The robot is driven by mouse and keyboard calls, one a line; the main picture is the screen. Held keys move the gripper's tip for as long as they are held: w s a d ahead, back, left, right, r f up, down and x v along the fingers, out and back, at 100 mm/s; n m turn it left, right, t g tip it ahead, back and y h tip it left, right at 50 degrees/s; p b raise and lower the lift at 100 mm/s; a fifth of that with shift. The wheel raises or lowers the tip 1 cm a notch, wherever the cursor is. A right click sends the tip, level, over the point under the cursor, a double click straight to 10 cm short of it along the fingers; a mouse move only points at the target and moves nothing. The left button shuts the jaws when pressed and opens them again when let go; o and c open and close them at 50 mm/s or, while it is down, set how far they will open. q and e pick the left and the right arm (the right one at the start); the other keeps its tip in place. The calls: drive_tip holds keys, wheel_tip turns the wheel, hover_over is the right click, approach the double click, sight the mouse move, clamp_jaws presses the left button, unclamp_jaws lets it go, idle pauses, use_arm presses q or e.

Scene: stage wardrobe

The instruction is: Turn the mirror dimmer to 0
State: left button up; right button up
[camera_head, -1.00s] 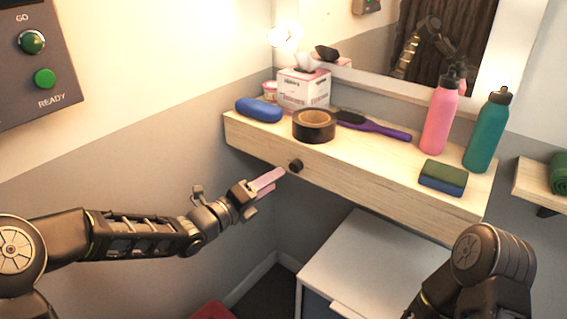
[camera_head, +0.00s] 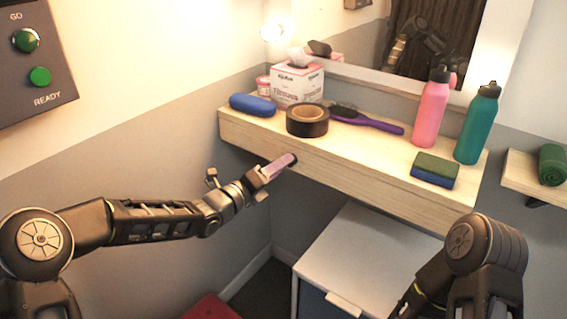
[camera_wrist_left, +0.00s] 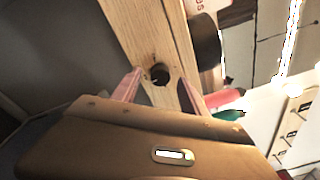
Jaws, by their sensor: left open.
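The mirror dimmer is a small round black knob on the front face of the wooden shelf (camera_head: 350,178). In the left wrist view the knob (camera_wrist_left: 160,73) sits between the two pink fingers, with a small light mark on its face. In the head view my left gripper (camera_head: 282,165) is at the shelf front and mostly covers the knob. It is open, with a finger on either side of the knob's position and gaps visible in the wrist view; I cannot tell how deep the tips reach. My right gripper is out of view; only its arm shows.
On the shelf stand a blue case (camera_head: 253,105), a tissue box (camera_head: 298,84), a tape roll (camera_head: 307,121), a purple brush (camera_head: 372,123), a sponge (camera_head: 435,169), a pink bottle (camera_head: 431,112) and a teal bottle (camera_head: 477,125). A white cabinet (camera_head: 350,250) stands below.

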use_arm(q)
drive_tip(key=shift+x, duration=1)
drive_tip(key=shift+c, duration=0.4)
clamp_jaws()
